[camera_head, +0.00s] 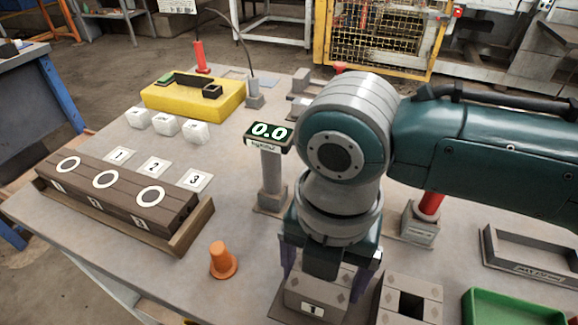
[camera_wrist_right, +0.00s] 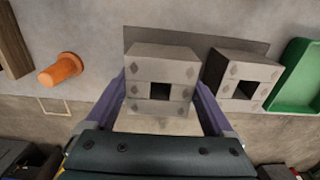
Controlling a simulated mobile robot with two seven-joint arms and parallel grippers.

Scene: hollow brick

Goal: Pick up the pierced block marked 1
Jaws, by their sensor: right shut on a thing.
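The pierced block marked 1 (camera_head: 318,291) is a grey block with a square hole and a white label with a 1, at the front of the table. It also shows in the right wrist view (camera_wrist_right: 160,66). My right gripper (camera_head: 328,268) points down over it, with a purple finger on each side, shut on it. I cannot tell whether the block is clear of the surface. A second pierced block (camera_head: 410,298) stands just to its right; its label is not visible. My left gripper is not in view.
An orange cone (camera_head: 222,262) stands to the left and a green tray (camera_head: 510,308) to the right. A display post (camera_head: 270,180) rises behind the gripper. A brown rack (camera_head: 180,238) with numbered places lies at left; a yellow block (camera_head: 195,98) is farther back.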

